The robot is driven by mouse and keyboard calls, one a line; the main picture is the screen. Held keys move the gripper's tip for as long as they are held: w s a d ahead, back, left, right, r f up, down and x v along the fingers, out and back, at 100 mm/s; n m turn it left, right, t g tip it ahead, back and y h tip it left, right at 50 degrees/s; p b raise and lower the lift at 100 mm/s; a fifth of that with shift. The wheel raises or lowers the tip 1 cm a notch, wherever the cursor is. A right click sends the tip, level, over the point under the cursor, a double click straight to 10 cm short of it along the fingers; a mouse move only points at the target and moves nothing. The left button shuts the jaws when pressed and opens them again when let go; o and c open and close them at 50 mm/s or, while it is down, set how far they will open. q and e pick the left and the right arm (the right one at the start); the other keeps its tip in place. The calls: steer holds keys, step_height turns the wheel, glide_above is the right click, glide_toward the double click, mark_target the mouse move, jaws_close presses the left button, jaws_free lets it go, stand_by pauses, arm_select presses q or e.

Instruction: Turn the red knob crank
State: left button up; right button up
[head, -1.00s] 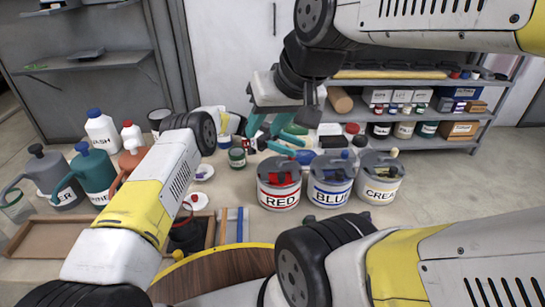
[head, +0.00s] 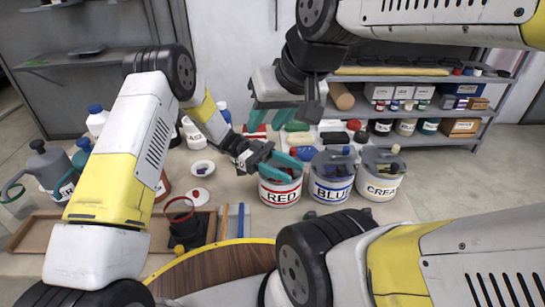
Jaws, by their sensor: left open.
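The can labelled RED (head: 281,196) stands on the table in the head view, left of the BLUE can. Its top and the red crank on it are mostly hidden behind my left gripper. My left gripper (head: 295,170) is open, its two teal fingers spread over the top of the RED can. I cannot tell whether they touch the crank. My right gripper (head: 272,117) hangs higher and farther back, with its teal fingers apart and nothing seen between them.
The BLUE can (head: 331,188) and CREAM can (head: 379,186) stand close to the right of the RED can. Shelves with boxes and jars stand behind.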

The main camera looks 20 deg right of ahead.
arm_select(q)
steer(key=shift+s+a+r, duration=0.1)
steer(key=shift+s+a, duration=0.3)
steer(key=shift+s, duration=0.3)
